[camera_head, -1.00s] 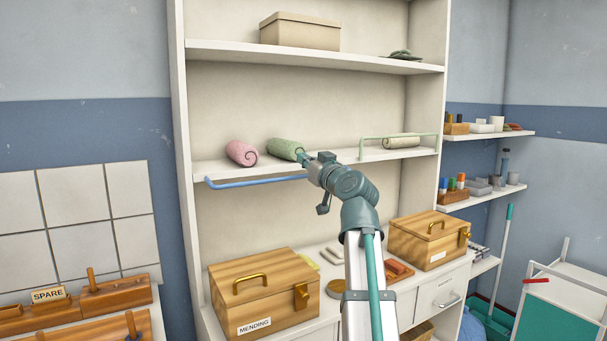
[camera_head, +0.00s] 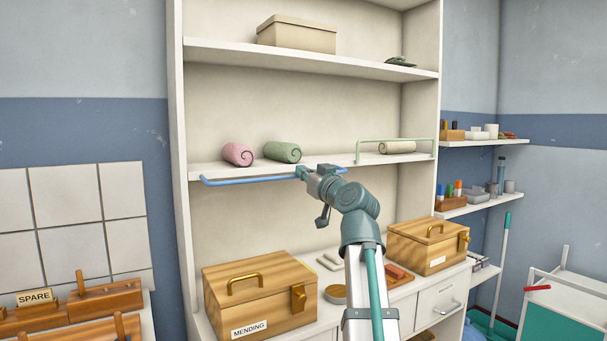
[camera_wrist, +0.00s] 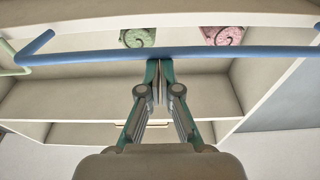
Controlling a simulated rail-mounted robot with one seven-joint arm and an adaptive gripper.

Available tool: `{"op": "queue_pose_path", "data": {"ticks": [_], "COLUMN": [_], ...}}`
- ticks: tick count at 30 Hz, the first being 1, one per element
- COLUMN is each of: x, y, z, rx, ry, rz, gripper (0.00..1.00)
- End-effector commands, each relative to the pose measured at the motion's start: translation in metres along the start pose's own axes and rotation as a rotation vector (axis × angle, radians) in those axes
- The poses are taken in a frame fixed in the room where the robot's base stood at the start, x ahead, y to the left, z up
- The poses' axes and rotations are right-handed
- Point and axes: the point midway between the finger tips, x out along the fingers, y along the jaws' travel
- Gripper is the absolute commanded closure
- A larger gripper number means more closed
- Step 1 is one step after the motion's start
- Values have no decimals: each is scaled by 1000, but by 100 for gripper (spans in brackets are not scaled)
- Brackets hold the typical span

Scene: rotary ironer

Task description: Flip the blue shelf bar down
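The blue shelf bar (camera_head: 250,180) runs along the front of the middle shelf, about level with its edge and sticking out forward. In the wrist view the bar (camera_wrist: 230,52) crosses the whole picture, with a bent arm at its left end leading back toward the shelf. My gripper (camera_head: 301,172) is at the bar's front rail. In the wrist view its fingertips (camera_wrist: 160,66) are together, right at the bar's edge, with nothing visible between them. I cannot tell whether they touch the bar. My gripper hides a small part of the bar in the head view.
A pink roll (camera_head: 238,154) and a green roll (camera_head: 283,152) lie on the shelf behind the bar. A pale green bar (camera_head: 395,141) stands upright at right before a cream roll (camera_head: 398,147). Wooden boxes (camera_head: 262,290) (camera_head: 428,243) stand on the counter below.

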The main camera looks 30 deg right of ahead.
Motion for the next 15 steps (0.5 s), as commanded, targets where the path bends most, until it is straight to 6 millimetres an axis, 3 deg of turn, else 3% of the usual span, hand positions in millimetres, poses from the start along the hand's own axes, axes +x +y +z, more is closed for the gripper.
{"op": "queue_pose_path", "data": {"ticks": [1,15], "x": [-4,-7], "y": [-2,-3], "z": [16,12], "rx": [-5,-4], "ry": [-29,-27], "rz": [-6,-5], "gripper": [100,100]}}
